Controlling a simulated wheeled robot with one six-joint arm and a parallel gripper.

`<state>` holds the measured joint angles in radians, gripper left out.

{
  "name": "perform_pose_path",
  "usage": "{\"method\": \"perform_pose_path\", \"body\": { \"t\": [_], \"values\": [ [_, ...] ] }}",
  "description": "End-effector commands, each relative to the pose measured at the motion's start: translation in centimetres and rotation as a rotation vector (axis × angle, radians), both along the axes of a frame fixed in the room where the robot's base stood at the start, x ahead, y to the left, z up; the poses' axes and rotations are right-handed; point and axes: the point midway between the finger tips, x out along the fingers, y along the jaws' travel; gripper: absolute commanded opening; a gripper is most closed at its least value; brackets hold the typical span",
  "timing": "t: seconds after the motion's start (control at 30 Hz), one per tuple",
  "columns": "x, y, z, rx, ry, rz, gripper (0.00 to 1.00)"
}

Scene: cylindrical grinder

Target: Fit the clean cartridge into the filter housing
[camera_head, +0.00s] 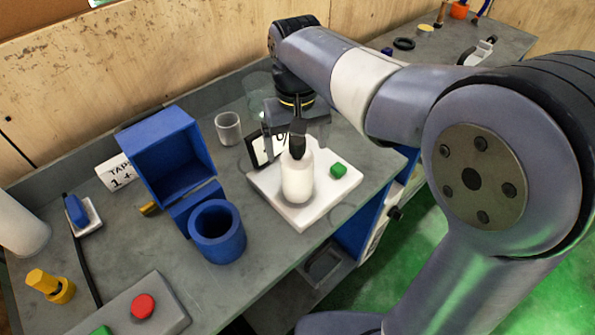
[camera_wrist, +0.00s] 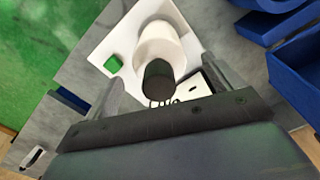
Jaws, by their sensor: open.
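A white cartridge (camera_head: 297,183) with a dark knob on top stands upright on a white tray (camera_head: 309,218). In the wrist view the white body (camera_wrist: 160,42) and the dark knob (camera_wrist: 157,77) lie between my fingers. My gripper (camera_head: 294,137) is above the cartridge, its fingers apart on either side of the knob. I see gaps between the knob and both fingers in the wrist view. A blue round cup with an open top (camera_head: 232,246), which looks like the filter housing, stands left of the tray. Its inside looks empty, though its bottom is hidden.
A blue open box (camera_head: 166,158) is behind the blue cup. A green block (camera_head: 338,170) and a black-and-white card with markings are on the tray. A clear glass (camera_head: 228,128) stands behind. A control box with a red button (camera_head: 143,306) is at front left. Bare bench lies between cup and tray.

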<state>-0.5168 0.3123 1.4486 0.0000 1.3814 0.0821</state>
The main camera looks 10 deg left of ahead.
Motion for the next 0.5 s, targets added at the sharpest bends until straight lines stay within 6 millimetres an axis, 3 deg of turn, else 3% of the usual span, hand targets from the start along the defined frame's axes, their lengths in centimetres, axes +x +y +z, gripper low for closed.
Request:
{"method": "perform_pose_path", "body": {
  "t": [0.2, 0.5],
  "values": [
    [0.1, -0.1, -2.7, 0.000, 0.001, 0.000, 0.88],
    [0.1, -0.1, -2.8, 0.000, -0.001, 0.000, 0.84]
  ]
}}
